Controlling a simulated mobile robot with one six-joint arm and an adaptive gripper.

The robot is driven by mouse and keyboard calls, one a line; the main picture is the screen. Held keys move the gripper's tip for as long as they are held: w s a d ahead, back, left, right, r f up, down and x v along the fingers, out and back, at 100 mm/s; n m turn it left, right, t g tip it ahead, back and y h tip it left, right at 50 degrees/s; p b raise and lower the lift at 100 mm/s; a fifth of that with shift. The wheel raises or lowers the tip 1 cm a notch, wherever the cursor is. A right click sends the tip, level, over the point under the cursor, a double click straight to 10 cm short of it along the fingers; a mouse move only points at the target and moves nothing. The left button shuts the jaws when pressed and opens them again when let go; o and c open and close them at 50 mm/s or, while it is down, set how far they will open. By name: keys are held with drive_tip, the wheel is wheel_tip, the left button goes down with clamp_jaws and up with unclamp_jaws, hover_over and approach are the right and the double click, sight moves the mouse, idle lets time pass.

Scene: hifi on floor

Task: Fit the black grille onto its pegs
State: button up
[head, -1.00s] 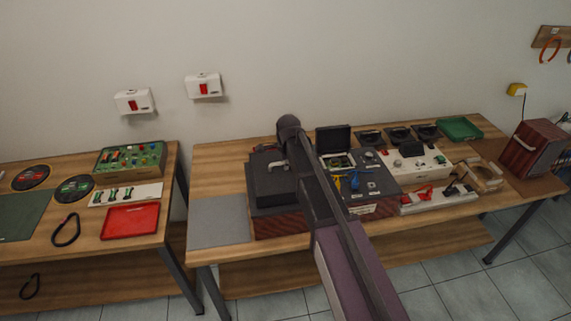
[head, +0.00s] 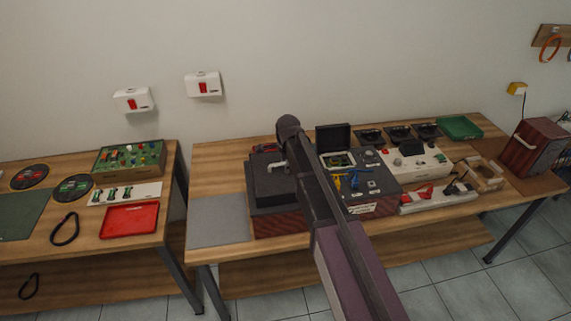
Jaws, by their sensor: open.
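A dark, flat-topped square block (head: 268,184) sits on the right-hand table, on a reddish-brown wooden cabinet (head: 281,224). Its top layer looks like the black grille, but I cannot tell whether it is the grille or part of the cabinet. No pegs can be made out. A small pale bent piece shows at the block's right edge, too small to identify. My arm rises from the bottom and passes in front of the block's right side. My gripper's fingers do not show; the arm hides that area.
A grey mat (head: 219,220) lies left of the block. Right of my arm are a dark control panel (head: 368,184), a white panel (head: 412,163), a green tray (head: 459,128) and a brown cabinet (head: 530,148). The left table holds a red tray (head: 129,220). A gap separates the tables.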

drive_tip(key=shift+r, duration=0.2)
wheel_tip(320, 180, up, 9)
drive_tip(key=p, duration=0.9)
drive_tip(key=shift+f, duration=0.1)
drive_tip(key=s+a+f+b, duration=0.2)
drive_tip(key=a, duration=0.6)
drive_tip(key=s+a+f+b, duration=0.2)
drive_tip(key=s+a, duration=0.1)
drive_tip(key=a, duration=0.6)
drive_tip(key=s+a+f+b, duration=0.2)
drive_tip(key=s+a, duration=0.1)
drive_tip(key=a, duration=0.6)
drive_tip(key=shift+w+f, duration=0.1)
drive_tip(key=shift+f, duration=0.05)
idle(0.3)
wheel_tip(320, 180, up, 8)
drive_tip(key=p, duration=0.8)
